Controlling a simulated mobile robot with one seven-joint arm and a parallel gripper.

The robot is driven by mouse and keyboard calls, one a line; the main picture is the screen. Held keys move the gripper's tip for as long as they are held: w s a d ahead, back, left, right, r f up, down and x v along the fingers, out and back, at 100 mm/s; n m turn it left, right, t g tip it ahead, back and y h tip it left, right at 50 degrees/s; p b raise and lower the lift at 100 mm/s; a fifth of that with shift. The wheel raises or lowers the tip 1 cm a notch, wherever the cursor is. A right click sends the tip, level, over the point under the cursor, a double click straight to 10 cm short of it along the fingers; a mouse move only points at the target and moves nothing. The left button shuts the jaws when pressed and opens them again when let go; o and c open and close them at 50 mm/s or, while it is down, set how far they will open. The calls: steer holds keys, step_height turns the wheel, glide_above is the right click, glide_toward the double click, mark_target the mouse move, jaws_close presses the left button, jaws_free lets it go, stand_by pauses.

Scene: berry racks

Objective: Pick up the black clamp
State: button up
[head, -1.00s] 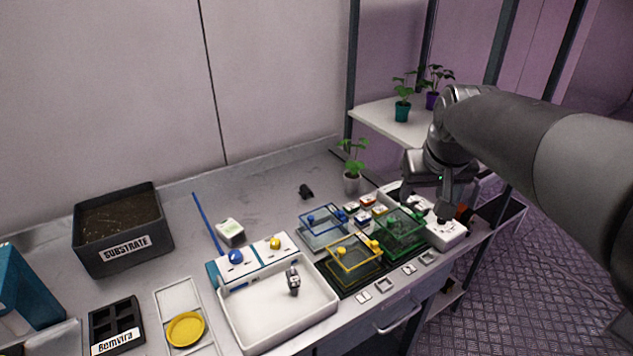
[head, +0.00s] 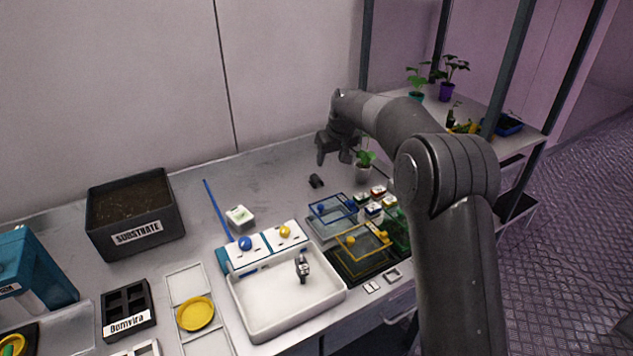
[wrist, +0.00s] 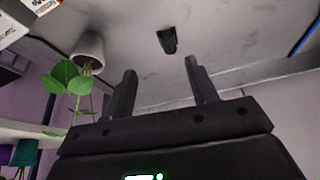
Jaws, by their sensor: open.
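The black clamp (head: 316,181) lies on the grey bench top, left of the small potted plant. It also shows in the wrist view (wrist: 167,40), as a small dark piece ahead of the fingertips and roughly between them. My gripper (head: 335,160) is above the bench near the back wall, behind the clamp and apart from it. In the wrist view my gripper (wrist: 160,75) is open, with its two fingers spread and nothing between them.
A potted plant (head: 364,168) stands close to my gripper; its white pot also shows in the wrist view (wrist: 88,48). The bench around the clamp is clear.

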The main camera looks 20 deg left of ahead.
mark_target(319, 180)
steer(key=x, duration=0.4)
steer(key=a+x, duration=0.1)
steer(key=x, duration=0.8)
steer(key=shift+s+a, duration=0.1)
steer(key=shift+a, duration=0.15)
steer(key=shift+c, duration=0.3)
steer(key=c, duration=0.8)
steer(key=shift+r, duration=0.15)
